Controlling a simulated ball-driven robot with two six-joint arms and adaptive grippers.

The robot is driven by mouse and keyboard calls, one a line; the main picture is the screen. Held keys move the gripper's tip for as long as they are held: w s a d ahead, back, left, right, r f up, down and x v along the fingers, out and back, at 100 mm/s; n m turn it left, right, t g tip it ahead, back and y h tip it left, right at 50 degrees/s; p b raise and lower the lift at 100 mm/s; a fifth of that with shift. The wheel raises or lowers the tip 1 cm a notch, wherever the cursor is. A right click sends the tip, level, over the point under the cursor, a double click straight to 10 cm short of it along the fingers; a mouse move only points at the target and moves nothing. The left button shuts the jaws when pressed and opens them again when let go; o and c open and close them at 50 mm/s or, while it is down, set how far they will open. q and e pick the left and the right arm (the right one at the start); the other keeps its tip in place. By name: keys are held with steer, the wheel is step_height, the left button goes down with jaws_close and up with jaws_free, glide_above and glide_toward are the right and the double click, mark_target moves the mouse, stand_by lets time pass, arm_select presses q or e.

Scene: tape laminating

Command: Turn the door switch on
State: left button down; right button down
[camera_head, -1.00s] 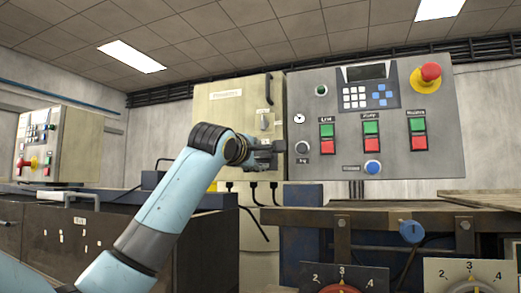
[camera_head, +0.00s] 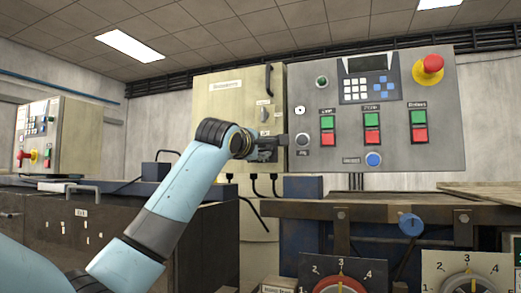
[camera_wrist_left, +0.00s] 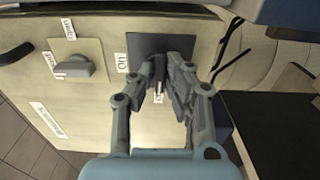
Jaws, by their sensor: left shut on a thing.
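The door switch (camera_wrist_left: 160,66) sits on a dark square plate (camera_wrist_left: 151,43) on the beige cabinet door (camera_head: 226,120). A white "ON" label (camera_wrist_left: 122,62) is beside the plate, and another small label sits between my fingers. My left gripper (camera_wrist_left: 160,82) has its two fingers on either side of the switch handle and is shut on it. In the head view, my left gripper (camera_head: 270,148) is at the cabinet's right edge and hides the switch. My right gripper is not in view.
A rotary knob (camera_head: 264,113) and a handle (camera_head: 268,79) are on the same door. A grey control panel (camera_head: 345,140) with buttons and a red emergency stop (camera_head: 430,66) is just right of my gripper. A dark workbench (camera_head: 160,235) stands below my arm.

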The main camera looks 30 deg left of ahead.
arm_select(q)
steer(key=shift+m, duration=0.3)
steer(key=m, duration=0.4)
steer(key=shift+m, duration=0.3)
steer(key=m, duration=0.4)
steer(key=shift+f, duration=0.1)
steer(key=m, duration=0.5)
steer(key=shift+m, duration=1.8)
steer(key=c, duration=1.4)
jaws_free()
